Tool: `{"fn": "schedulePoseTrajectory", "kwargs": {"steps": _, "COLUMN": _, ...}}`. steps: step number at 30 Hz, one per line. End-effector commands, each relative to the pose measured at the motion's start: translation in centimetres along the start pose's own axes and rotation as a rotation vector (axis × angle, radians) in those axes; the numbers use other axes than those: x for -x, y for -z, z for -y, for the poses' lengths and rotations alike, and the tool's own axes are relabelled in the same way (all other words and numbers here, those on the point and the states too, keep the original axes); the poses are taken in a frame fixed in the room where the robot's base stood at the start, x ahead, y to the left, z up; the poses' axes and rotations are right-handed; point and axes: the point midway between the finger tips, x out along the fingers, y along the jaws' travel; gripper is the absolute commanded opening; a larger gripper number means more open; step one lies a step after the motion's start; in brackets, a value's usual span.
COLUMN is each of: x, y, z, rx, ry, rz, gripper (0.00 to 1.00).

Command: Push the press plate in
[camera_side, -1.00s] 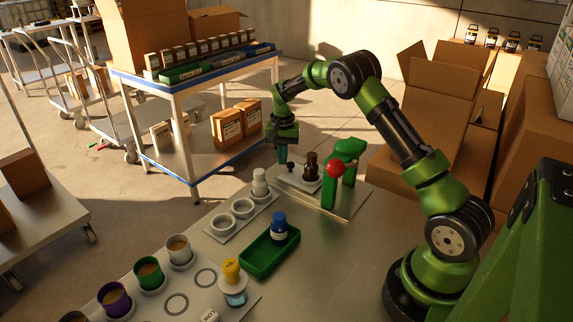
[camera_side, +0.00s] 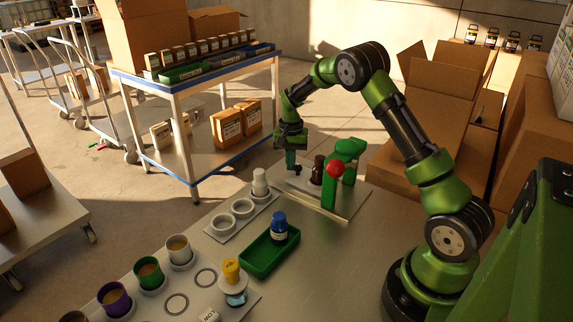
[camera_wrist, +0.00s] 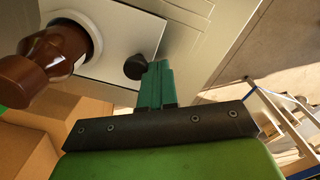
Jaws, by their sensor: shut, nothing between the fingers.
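The press is a green frame (camera_side: 349,148) with a red ball (camera_side: 336,168) on its front. Its white press plate (camera_wrist: 118,30) carries a brown bottle (camera_side: 318,170), which also shows in the wrist view (camera_wrist: 42,72). A black knob (camera_wrist: 136,66) stands on the plate's near edge in the wrist view; it also shows in the side view (camera_side: 298,169). My gripper (camera_wrist: 155,68) is shut and empty, its green fingertips right beside the knob, seemingly touching it. In the side view my gripper (camera_side: 291,163) is left of the knob and bottle. The bottle's right side is close to the green frame.
A green tray (camera_side: 262,262) with a blue-capped bottle (camera_side: 279,228) stands nearer on the metal bench. A rack with a white-capped bottle (camera_side: 260,184) is left of the press. A shelf cart (camera_side: 195,188) stands behind, and open cartons (camera_side: 425,120) stand to the right.

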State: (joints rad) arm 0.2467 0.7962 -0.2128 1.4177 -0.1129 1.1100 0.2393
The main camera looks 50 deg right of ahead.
Motion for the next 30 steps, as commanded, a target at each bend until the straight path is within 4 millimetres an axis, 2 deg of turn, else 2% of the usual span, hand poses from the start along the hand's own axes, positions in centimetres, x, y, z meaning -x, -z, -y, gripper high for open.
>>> {"fn": "schedulePoseTrajectory", "kwargs": {"steps": 30, "x": 0.0, "y": -3.6, "z": -6.3, "rx": 0.000, "ry": -0.002, "rz": -0.001, "gripper": 0.00}}
